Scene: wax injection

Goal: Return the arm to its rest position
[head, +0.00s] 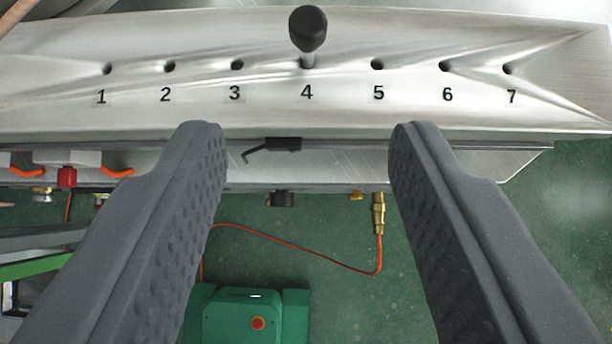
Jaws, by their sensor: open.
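My gripper (306,135) is open and empty, with its two dark grey textured fingers wide apart. It is seen from above, in front of a shiny metal panel (430,110) with numbered holes 1 to 7. A lever with a black knob (308,30) stands in the hole at number 4. The knob is beyond the fingertips and lies between them from left to right. The fingers do not touch the knob.
A small black latch (275,148) sits on the panel's front edge. Below are a brass fitting (378,212) with an orange hose (300,247), a red knob (67,177) at left and a green machine with a red button (258,323). Green floor shows at right.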

